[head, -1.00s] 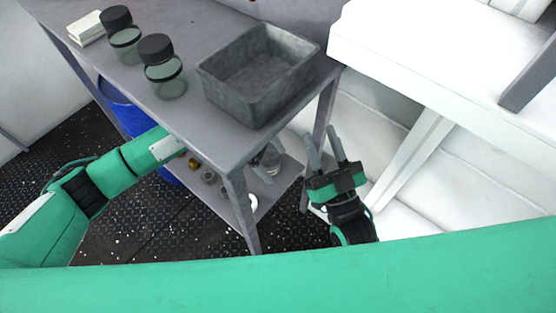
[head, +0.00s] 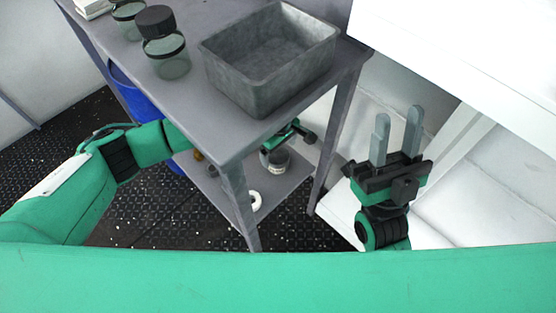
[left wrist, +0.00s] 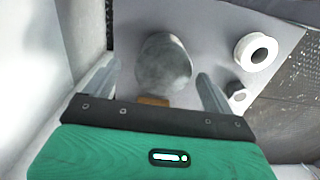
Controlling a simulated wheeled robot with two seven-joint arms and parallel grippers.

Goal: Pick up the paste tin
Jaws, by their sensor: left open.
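A grey round tin, which appears to be the paste tin (head: 278,161), stands on the lower shelf (head: 285,185) of the grey table, partly hidden by my left gripper (head: 270,150) in the head view. In the left wrist view the tin (left wrist: 165,62) lies between the two fingers of my left gripper (left wrist: 156,72). These fingers are open, with a visible gap on both sides of the tin. My right gripper (head: 397,115) is open and empty, to the right of the table, its fingers pointing up in the picture.
A white ring (head: 256,201) lies on the shelf near the tin, with a small nut-like piece (left wrist: 238,97) by it. The tabletop (head: 190,110) above the shelf holds a grey bin (head: 262,98) and dark-lidded jars (head: 168,58). A blue drum (head: 135,95) stands behind the table.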

